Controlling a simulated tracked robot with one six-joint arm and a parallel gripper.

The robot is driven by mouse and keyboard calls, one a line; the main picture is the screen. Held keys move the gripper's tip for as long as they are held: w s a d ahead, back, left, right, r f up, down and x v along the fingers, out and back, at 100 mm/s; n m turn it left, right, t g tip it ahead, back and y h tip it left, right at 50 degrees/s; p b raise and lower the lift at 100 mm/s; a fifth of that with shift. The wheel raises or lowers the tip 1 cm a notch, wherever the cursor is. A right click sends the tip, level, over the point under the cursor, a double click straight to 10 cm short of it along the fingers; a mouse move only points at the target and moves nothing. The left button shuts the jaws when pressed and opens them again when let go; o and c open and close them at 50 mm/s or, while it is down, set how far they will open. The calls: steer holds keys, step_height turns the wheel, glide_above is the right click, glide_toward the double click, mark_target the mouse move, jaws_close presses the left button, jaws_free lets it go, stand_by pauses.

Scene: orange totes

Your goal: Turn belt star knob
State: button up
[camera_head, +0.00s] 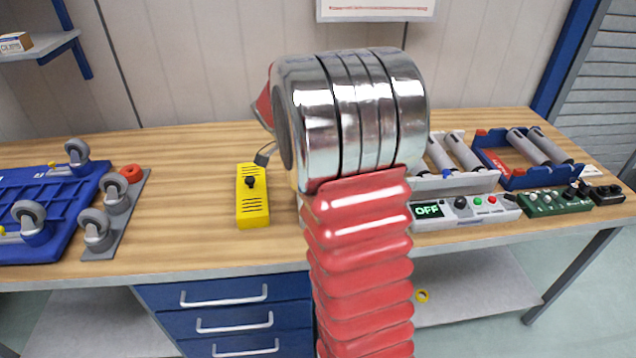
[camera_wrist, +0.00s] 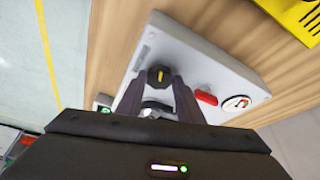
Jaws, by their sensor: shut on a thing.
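In the wrist view, a light grey box (camera_wrist: 205,72) lies on the wooden bench. A small black knob (camera_wrist: 158,74) with a yellow mark stands on its top. My gripper (camera_wrist: 158,82) has its two dark fingertips on either side of this knob and is shut on it. A round, silver-edged part (camera_wrist: 155,107) shows between the fingers, partly hidden. A red oblong part (camera_wrist: 206,98) and a round dial (camera_wrist: 236,102) are also on the box. In the head view my arm hides the gripper, the knob and nearly all of this box.
A yellow control box (camera_head: 253,200) stands left of my arm on the bench (camera_head: 190,240). A blue wheeled frame (camera_head: 45,200) lies far left.

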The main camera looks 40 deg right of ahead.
steer(key=shift+s+d, duration=0.15)
steer(key=o, duration=1.1)
steer(key=shift+c, duration=0.2)
steer(key=v, duration=1.3)
steer(key=shift+a+r, duration=0.2)
steer(key=shift+r, duration=0.15)
